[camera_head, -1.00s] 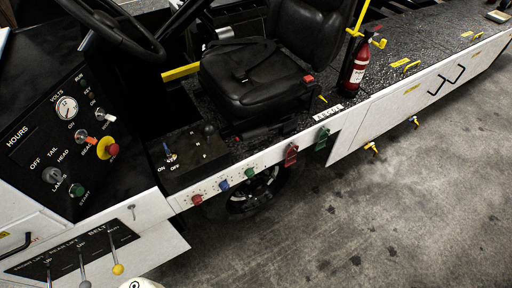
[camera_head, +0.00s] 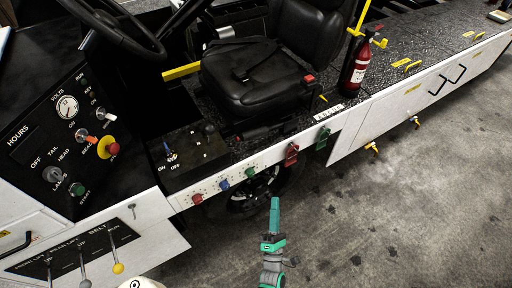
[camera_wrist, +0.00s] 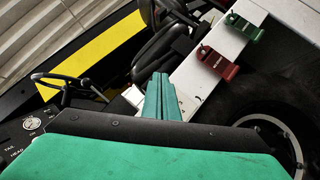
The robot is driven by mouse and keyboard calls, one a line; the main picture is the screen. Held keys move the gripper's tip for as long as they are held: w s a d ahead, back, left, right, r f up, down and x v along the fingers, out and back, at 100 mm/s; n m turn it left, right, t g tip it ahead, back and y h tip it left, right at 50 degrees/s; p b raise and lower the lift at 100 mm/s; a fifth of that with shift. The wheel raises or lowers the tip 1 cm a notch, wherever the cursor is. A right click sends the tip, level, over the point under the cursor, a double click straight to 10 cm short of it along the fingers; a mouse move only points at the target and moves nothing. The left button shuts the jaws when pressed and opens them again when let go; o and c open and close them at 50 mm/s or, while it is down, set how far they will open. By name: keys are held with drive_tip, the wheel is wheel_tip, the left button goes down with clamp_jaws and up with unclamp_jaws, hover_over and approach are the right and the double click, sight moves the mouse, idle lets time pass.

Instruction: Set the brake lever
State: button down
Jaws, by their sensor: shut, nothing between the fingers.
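My teal gripper (camera_head: 275,205) is shut and empty. In the head view it points up in front of the white side panel, below the red and green latches. In the wrist view its fingertips (camera_wrist: 163,85) touch together in front of the white rail and a small light plate. No lever is clearly marked as the brake. Candidates are a black-knobbed lever (camera_head: 208,129) on the console beside the seat, and a small yellow lever (camera_head: 323,98) right of the seat. The dash also has a switch (camera_head: 82,136) beside orange lettering. My gripper is apart from all of these.
A red latch (camera_head: 291,155) and a green latch (camera_head: 322,138) hang on the rail; they also show in the wrist view. Several knobs line the rail. Belt and lift levers (camera_head: 118,268) stand lower left. A fire extinguisher (camera_head: 357,66) stands behind the seat. Right floor is clear.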

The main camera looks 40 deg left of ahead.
sight(255, 153)
drive_tip(key=w+a+r+n+g+y, duration=0.2)
drive_tip(key=w+a+n+g+y, duration=0.5)
drive_tip(key=n, duration=0.9)
drive_tip(key=w+a+y, duration=0.1)
drive_tip(key=a, duration=0.2)
drive_tip(key=shift+w+a+y, duration=0.2)
drive_tip(key=shift+y, duration=0.1)
drive_tip(key=shift+r, duration=0.1)
drive_tip(key=x, duration=1)
drive_tip(key=shift+a, duration=0.15)
